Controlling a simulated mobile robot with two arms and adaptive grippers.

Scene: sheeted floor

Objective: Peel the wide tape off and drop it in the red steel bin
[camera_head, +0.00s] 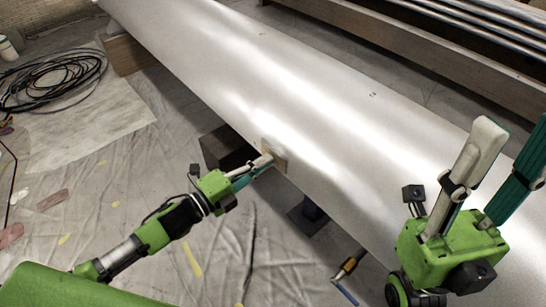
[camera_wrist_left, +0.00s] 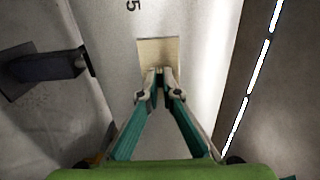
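The wide tape (camera_head: 279,157) is a tan square patch on the side of a large silvery pipe (camera_head: 300,105). In the left wrist view the tape (camera_wrist_left: 158,48) lies on the pale metal, its upper part flat and bare. My left gripper (camera_head: 269,160) reaches its lower edge. Its tips (camera_wrist_left: 159,74) are nearly together over the tape's lower part and appear to pinch it; the exact contact is hidden by the fingers. My right gripper (camera_head: 514,128) is open and empty in front of the pipe at the right. No red steel bin shows in either view.
A dark block (camera_head: 223,147) stands below the pipe near my left gripper. A coil of black cable (camera_head: 50,80) lies at the far left. A torch-like tool (camera_head: 348,266) is below the pipe. Wrinkled sheeting with yellow scraps covers the floor; its lower left is mostly open.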

